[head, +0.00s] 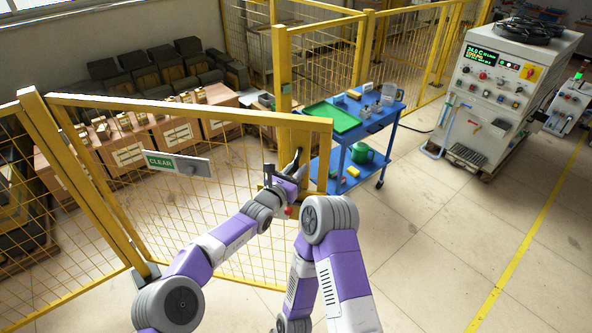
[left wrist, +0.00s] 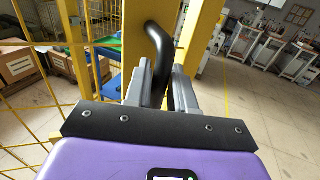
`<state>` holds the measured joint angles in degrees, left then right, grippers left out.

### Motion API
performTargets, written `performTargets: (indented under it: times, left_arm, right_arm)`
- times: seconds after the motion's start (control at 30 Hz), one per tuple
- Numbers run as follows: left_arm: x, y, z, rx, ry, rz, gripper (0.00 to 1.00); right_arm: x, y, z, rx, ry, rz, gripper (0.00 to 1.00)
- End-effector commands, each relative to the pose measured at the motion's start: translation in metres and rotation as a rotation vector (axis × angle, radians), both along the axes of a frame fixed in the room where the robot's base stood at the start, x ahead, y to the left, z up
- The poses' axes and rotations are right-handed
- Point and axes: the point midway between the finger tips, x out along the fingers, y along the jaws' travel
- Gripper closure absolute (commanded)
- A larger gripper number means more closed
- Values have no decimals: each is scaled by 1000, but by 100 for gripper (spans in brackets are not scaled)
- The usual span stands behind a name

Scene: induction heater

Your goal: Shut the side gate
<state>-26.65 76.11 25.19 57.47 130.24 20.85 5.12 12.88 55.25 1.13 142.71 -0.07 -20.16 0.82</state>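The side gate (head: 225,115) is a yellow-framed mesh panel with a green CLEAR sign (head: 175,163). It hangs from a post (head: 62,170) at the left. In the head view its free end overlaps the foot of a yellow fence post (head: 283,65); I cannot judge the gap between them. My left gripper (head: 288,172) is at the free end. In the left wrist view, the black gate handle (left wrist: 157,45) passes between the fingers of my left gripper (left wrist: 162,85), which look closed on it. My right arm shows at the bottom middle, its gripper out of view.
A blue cart (head: 345,140) with a green tray (head: 332,117) stands just behind the gate's free end. A white heater cabinet (head: 510,90) is at the right. Boxes (head: 175,135) line the left wall behind the gate. The floor at right is clear.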

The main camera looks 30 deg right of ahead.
Motion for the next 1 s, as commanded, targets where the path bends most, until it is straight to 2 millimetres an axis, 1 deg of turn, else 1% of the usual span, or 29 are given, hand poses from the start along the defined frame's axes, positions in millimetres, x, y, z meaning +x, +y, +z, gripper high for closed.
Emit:
performTargets:
  times: [0.03, 0.07, 0.1, 0.37, 0.5, 0.67, 1.0]
  left_arm:
    - [-1, -1, -1, 1, 0, -2, 68]
    - [-1, -1, -1, 1, 0, -2, 63]
    - [-1, 0, -1, 1, 0, -1, 62]
    - [0, 1, 0, -1, 0, 0, 62]
    - [-2, 5, 1, -1, 0, -1, 62]
    - [-9, 17, 0, -1, 0, -2, 62]
    - [-28, 53, 0, 0, -1, -1, 62]
  right_arm:
    - [0, 0, 0, 0, 0, 0, 0]
    - [0, 0, 0, 0, 0, 0, 0]
    - [0, 0, 0, 0, 0, 0, 0]
    - [0, 0, 0, 0, 0, 0, 0]
    - [0, 0, -2, 0, 0, 0, 0]
    - [0, 0, -5, 0, 0, 0, 0]
    - [0, 0, -10, 0, 0, 0, 0]
